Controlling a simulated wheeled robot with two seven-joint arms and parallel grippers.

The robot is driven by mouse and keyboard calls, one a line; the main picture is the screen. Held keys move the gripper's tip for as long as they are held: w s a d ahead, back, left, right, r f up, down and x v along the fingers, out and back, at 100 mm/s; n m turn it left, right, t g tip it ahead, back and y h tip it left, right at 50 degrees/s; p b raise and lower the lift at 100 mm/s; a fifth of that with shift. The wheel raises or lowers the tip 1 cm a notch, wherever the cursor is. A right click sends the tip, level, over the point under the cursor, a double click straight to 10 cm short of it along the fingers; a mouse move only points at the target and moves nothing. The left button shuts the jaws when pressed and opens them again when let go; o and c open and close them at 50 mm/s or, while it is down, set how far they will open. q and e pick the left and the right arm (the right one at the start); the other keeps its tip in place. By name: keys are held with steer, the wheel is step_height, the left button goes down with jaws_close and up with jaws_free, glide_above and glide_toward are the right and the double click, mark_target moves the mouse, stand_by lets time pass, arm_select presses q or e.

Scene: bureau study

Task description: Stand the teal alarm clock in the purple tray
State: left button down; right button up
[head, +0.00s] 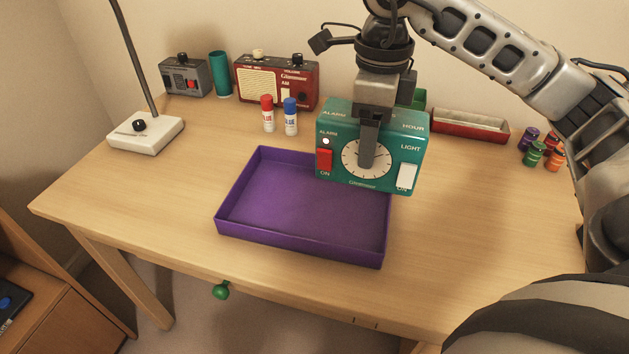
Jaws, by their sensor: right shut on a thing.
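The teal alarm clock (410,133) is a boxy clock with a round cream dial, a red switch and a white switch on its face. My right gripper (368,150) comes down from above and is shut on the clock, with one finger across the dial. The clock is roughly upright, dial toward me, and overlaps the back right corner of the tray in the picture. It appears raised above the desk. The purple tray (290,205) is a shallow, empty rectangle on the desk; its back right corner is hidden behind the clock. My left gripper is not in view.
A white lamp base (146,134), a grey device (187,76), a teal cup (220,75), a red radio (277,80) and two glue sticks (279,116) stand at the back left. A red tray (470,125) and several small pots (543,149) are back right. The desk's front right is clear.

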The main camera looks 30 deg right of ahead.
steer(key=shift+w+a+f+p, duration=0.2)
steer(key=shift+w+f+p, duration=0.05)
steer(key=shift+w+f, duration=2.85)
steer(key=shift+w+a+f+p, duration=0.15)
steer(key=shift+w+f+p, duration=0.05)
steer(key=shift+w+f, duration=2.9)
steer(key=shift+f, duration=0.15)
steer(key=o, duration=1.2)
steer(key=shift+o, duration=0.2)
